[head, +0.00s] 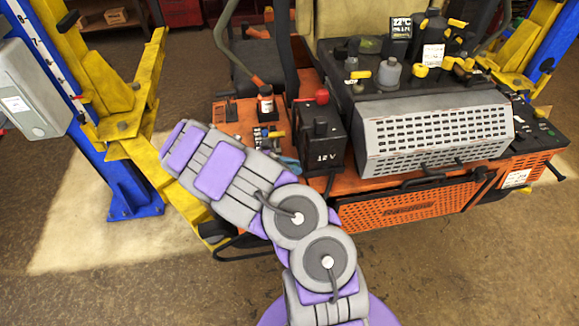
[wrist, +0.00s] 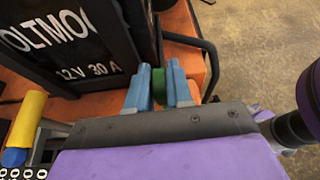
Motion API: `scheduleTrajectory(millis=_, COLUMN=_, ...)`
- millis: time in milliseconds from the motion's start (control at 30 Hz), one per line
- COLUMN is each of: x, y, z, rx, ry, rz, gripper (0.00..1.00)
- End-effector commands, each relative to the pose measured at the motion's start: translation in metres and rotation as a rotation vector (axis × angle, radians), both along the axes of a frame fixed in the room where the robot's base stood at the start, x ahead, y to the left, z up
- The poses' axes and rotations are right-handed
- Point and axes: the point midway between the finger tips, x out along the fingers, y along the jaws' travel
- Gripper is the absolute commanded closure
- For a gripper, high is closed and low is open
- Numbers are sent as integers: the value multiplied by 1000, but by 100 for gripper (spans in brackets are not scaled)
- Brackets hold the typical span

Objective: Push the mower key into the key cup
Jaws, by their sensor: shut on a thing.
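In the wrist view my gripper (wrist: 159,72) has two blue fingers closed on a small green piece (wrist: 158,88), which looks like the mower key. Only its green part shows between the fingers; its lower end is hidden. The fingers are over the orange mower deck (wrist: 185,45), beside the black 12 V box (wrist: 75,45). In the head view my arm hides most of the gripper, with only a bit of blue showing near the box (head: 322,140). I cannot pick out the key cup in either view, nor tell whether the key touches it.
A yellow-handled tool (wrist: 28,118) lies close to my gripper's left. A black rail (wrist: 208,60) edges the deck on the right. In the head view, a grey perforated cover (head: 435,130) stands right of the box, and a yellow and blue lift post (head: 125,110) stands left.

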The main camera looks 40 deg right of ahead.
Motion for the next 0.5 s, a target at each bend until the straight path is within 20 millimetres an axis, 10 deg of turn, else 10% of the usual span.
scheduleTrajectory(millis=500, x=1, y=7, z=0, rx=0, ry=0, rz=2, gripper=100)
